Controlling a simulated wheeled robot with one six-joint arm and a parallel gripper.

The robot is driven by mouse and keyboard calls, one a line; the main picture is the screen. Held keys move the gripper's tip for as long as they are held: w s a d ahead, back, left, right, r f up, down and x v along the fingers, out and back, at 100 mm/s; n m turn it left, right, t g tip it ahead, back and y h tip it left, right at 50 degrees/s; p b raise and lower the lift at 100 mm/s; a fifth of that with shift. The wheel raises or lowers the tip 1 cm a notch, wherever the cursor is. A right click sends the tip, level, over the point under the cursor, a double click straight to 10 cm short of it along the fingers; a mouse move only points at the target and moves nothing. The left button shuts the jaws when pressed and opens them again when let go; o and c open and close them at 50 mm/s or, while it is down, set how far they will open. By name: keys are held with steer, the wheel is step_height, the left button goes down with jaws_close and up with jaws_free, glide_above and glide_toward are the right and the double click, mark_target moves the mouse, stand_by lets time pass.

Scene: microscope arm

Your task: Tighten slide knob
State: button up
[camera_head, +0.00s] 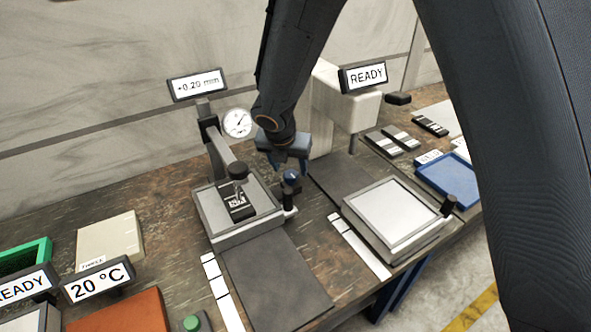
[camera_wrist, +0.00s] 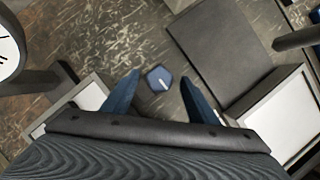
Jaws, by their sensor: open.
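A blue knob (camera_head: 291,176) stands on a small dark post at the right side of the left gauge stage (camera_head: 248,234). In the wrist view the knob (camera_wrist: 158,78) looks hexagonal with a light mark on top. My gripper (camera_head: 289,166) is open and points down at it. In the wrist view its two blue fingers (camera_wrist: 157,72) are on either side of the knob, with gaps on both sides. Whether the fingertips are level with the knob or above it, I cannot tell. A dark labelled block (camera_head: 239,206) sits on the stage under a dark probe.
A dial gauge (camera_head: 237,123) and a "+0.20 mm" display (camera_head: 197,84) stand behind the stage. A second white-topped stage (camera_head: 392,216) is to the right, with a dark mat (camera_head: 340,176) behind it. A blue tray (camera_head: 447,179) lies farther right.

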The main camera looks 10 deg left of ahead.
steer(key=shift+x, duration=1.15)
